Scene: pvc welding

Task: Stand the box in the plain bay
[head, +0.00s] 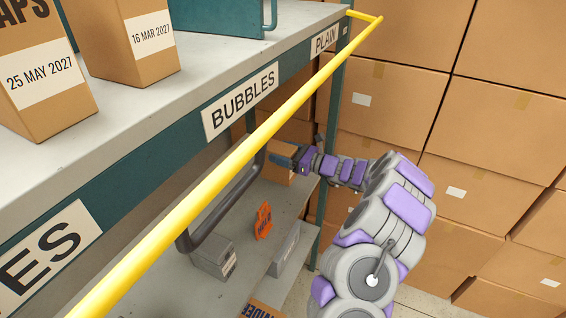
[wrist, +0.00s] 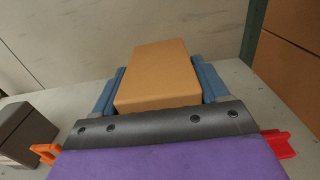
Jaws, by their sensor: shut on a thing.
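My gripper (head: 286,160) is shut on a brown cardboard box (wrist: 158,76). In the wrist view the box sits between two blue fingers. In the head view the box (head: 277,169) is partly hidden behind my gripper, below the yellow rail and over the lower shelf. I cannot tell whether it touches that shelf. The PLAIN label (head: 325,39) is on the upper shelf's front edge at the far end. The inside of the bay behind it is mostly out of view.
A yellow rail (head: 235,160) runs along the shelf front. The BUBBLES label (head: 240,100) marks the middle bay. Two dated boxes (head: 137,45) stand on the upper shelf at left. The lower shelf holds grey blocks (head: 213,258) and an orange item (head: 263,221). Stacked cartons (head: 395,110) fill the right.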

